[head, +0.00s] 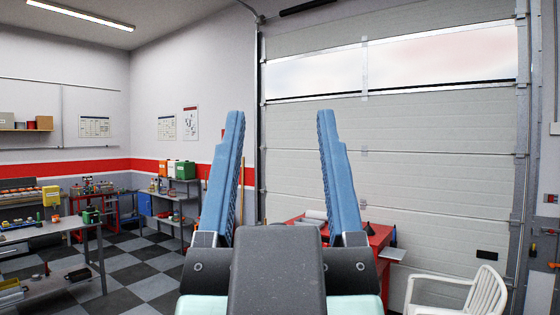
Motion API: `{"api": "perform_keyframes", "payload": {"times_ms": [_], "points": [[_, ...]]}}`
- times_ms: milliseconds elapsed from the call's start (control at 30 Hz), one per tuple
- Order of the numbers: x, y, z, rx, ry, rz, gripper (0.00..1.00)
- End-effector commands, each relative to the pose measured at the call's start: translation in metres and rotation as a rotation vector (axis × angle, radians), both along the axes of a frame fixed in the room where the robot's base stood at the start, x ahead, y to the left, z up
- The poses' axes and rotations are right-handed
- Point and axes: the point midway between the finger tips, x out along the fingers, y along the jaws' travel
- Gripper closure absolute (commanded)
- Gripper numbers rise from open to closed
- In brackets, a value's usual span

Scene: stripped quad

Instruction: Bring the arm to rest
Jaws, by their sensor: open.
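My gripper (280,120) stands upright in the middle of the head view, close to the camera. Its two blue fingers point up and are wide apart, with nothing between them. Through the gap I see the white wall and the sectional garage door. The gripper's dark body hides part of the red table behind it. The rest of my arm is mostly out of view below.
A red table (377,240) stands behind my gripper, before the garage door (430,150). A white plastic chair (455,293) is at lower right. A grey workbench (35,232) with tools is at left, a shelf unit (183,182) beyond it. Checkered floor (135,250) lies open between.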

Motion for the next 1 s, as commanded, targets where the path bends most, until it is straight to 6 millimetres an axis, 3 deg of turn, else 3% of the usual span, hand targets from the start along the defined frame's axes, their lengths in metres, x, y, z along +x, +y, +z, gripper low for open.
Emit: {"api": "perform_keyframes", "payload": {"times_ms": [100,400,800,1000], "points": [[-0.008,0.0,0.007,0.012,-0.034,0.012,0.35],[-0.007,0.0,0.006,0.01,-0.029,0.01,0.35],[-0.006,0.002,-0.073,0.011,-0.029,0.022,0.35],[-0.006,0.002,-0.074,0.011,-0.03,0.024,0.35]]}}
